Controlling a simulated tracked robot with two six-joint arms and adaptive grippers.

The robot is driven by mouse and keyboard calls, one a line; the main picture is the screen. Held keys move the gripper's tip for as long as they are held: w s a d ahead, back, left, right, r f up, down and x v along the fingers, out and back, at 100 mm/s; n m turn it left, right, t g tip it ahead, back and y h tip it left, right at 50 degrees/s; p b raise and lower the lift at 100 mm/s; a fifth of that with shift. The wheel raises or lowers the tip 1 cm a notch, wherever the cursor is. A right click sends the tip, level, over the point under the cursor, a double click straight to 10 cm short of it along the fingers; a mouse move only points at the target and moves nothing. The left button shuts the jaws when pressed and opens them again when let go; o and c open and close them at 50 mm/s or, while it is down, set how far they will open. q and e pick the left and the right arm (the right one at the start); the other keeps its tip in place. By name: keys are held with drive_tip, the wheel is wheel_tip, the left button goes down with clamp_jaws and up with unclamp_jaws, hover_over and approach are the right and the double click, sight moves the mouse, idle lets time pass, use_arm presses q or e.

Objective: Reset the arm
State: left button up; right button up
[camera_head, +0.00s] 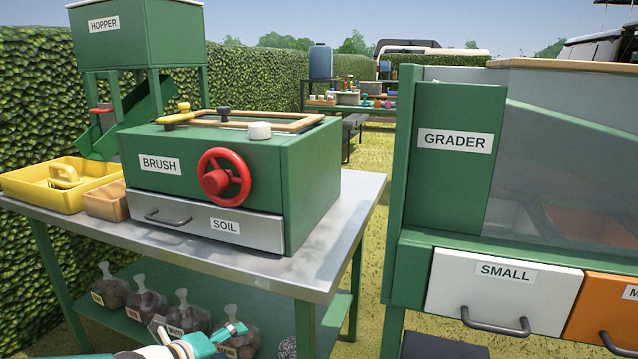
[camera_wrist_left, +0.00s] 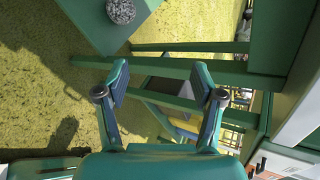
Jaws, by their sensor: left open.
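My left gripper (camera_head: 226,334) shows at the bottom of the head view, low in front of the bench's lower shelf. In the left wrist view my left gripper (camera_wrist_left: 162,82) has its two fingers spread wide apart, with nothing between them. Behind the fingers are green frame bars and the yellowish ground. My right gripper and right arm are not in view.
A metal-topped bench (camera_head: 345,215) carries the green BRUSH machine (camera_head: 300,175) and a yellow tray (camera_head: 25,190). Bags (camera_head: 148,303) stand on its lower shelf. The GRADER (camera_head: 425,190) stands at the right, with a white SMALL drawer (camera_head: 480,295). A grassy gap (camera_head: 372,160) lies beyond.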

use_arm(q)
drive_tip(key=s+d+f+n+g, duration=0.3)
drive_tip(key=s+f+n, duration=0.25)
drive_tip(key=f, duration=0.65)
drive_tip(key=s+d+f+n+g, duration=0.2)
drive_tip(key=s+f+n, duration=0.4)
drive_tip(key=f, duration=0.5)
drive_tip(key=s+f+n+g+y, duration=0.1)
drive_tip(key=s+f+n+g, duration=0.1)
drive_tip(key=s+f+n, duration=0.5)
drive_tip(key=s+f+n+g+y, duration=0.1)
drive_tip(key=s+f+n+g, duration=0.15)
drive_tip(key=s+n, duration=0.8)
wheel_tip(320, 180, up, 38)
drive_tip(key=p, duration=3.8)
drive_tip(key=shift+w+d+r, duration=0.15)
drive_tip(key=shift+d+r, duration=0.05)
drive_tip(key=shift+d, duration=0.2)
